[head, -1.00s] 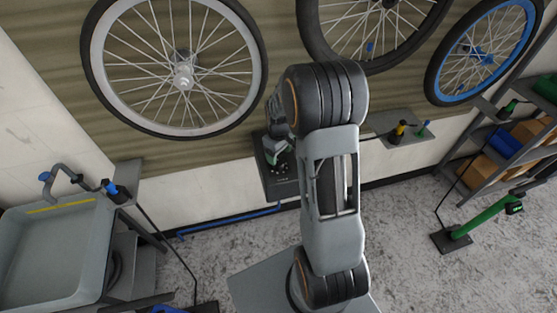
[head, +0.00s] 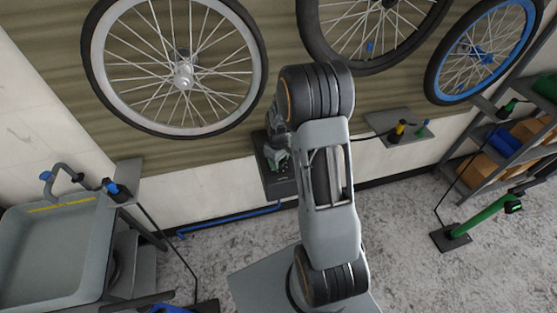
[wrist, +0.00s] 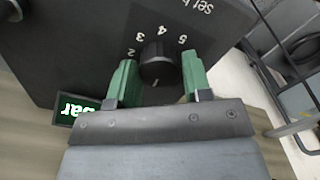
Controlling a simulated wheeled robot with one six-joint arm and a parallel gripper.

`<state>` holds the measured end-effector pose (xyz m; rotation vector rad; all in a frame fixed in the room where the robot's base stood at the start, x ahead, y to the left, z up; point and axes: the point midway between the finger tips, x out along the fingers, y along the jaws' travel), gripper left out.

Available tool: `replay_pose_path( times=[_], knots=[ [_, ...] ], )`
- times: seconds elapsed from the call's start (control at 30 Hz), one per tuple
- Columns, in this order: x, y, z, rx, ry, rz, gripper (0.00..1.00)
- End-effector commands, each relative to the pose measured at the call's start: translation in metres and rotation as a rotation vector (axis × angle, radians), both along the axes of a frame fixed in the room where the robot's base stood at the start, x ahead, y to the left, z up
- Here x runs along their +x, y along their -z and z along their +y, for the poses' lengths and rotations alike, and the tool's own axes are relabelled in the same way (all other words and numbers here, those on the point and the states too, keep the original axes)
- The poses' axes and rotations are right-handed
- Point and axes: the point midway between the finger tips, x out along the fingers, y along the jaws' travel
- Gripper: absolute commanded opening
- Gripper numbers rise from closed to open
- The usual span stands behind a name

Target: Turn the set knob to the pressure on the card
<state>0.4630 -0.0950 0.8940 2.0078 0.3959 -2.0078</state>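The set knob (wrist: 160,70) is black and round, with a pale mark near its lower edge in the wrist view. It sits on a dark panel (wrist: 75,45) with the numbers 2, 3, 4 and 5 around it. My gripper (wrist: 160,75) has its green fingers on either side of the knob, very close to its sides. Whether they press on it, I cannot tell. A green-lit display reading "bar" (wrist: 76,109) is partly hidden at lower left. In the head view my gripper (head: 277,158) is at the wall panel (head: 281,186). I cannot make out a pressure card.
Bicycle wheels hang on the wall above, including a blue-rimmed one (head: 486,52). A grey sink (head: 55,255) stands at left. A small shelf (head: 405,138) is right of the panel. A green pump (head: 480,222) and shelving (head: 495,135) stand at right.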

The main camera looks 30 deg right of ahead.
Motion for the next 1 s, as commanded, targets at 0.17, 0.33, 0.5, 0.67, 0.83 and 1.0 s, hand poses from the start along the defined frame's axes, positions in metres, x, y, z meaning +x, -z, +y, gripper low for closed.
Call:
replay_pose_path(
  times=[0.17,0.33,0.5,0.67,0.83,1.0],
  knots=[
    [0.0001,-0.0002,0.0,0.0,0.0,0.0,0.28],
    [0.0001,-0.0002,0.0,0.0,0.001,0.0,0.18],
    [0.0001,0.0002,0.0,0.0,0.025,0.0,0.18],
    [0.0001,0.0009,0.0001,0.0,0.1,0.0,0.18],
    [0.0001,0.0016,0.0002,0.0,0.237,-0.001,0.18],
    [0.0002,0.0014,0.0004,0.0,0.398,-0.001,0.18]
  ],
)
